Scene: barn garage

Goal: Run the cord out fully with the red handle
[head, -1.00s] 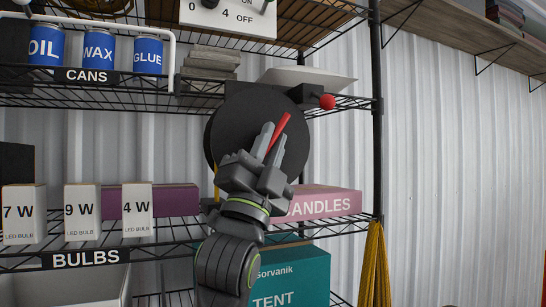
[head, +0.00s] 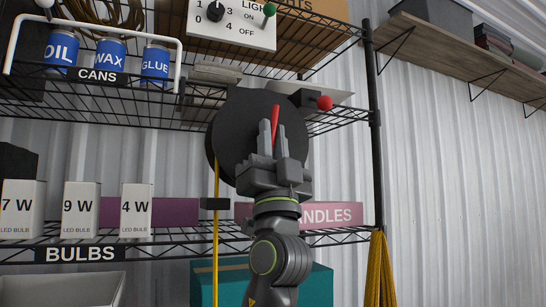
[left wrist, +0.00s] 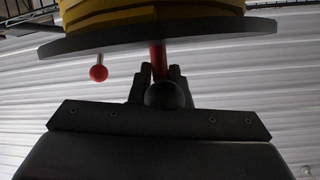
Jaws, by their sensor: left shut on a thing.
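A black cord reel (head: 232,130) with a round flat face hangs at the shelf rack in the head view. Its red handle (head: 275,116) sticks up between the fingers of my left gripper (head: 275,138), which is shut on it. The left wrist view also shows the red handle (left wrist: 158,60) between the fingers, under the reel's dark disc (left wrist: 160,40). Yellow cord (left wrist: 150,14) is still wound thickly behind that disc. A straight run of yellow cord (head: 215,250) hangs down from the reel's left side, past a small black block (head: 215,203). My right gripper is not in view.
A red ball knob (head: 324,103) sticks out right of the reel. The purple candles box (head: 345,214) and bulb boxes (head: 137,210) stand on the shelf below. A rack post (head: 374,150) is at the right. More yellow cord (head: 379,270) hangs there.

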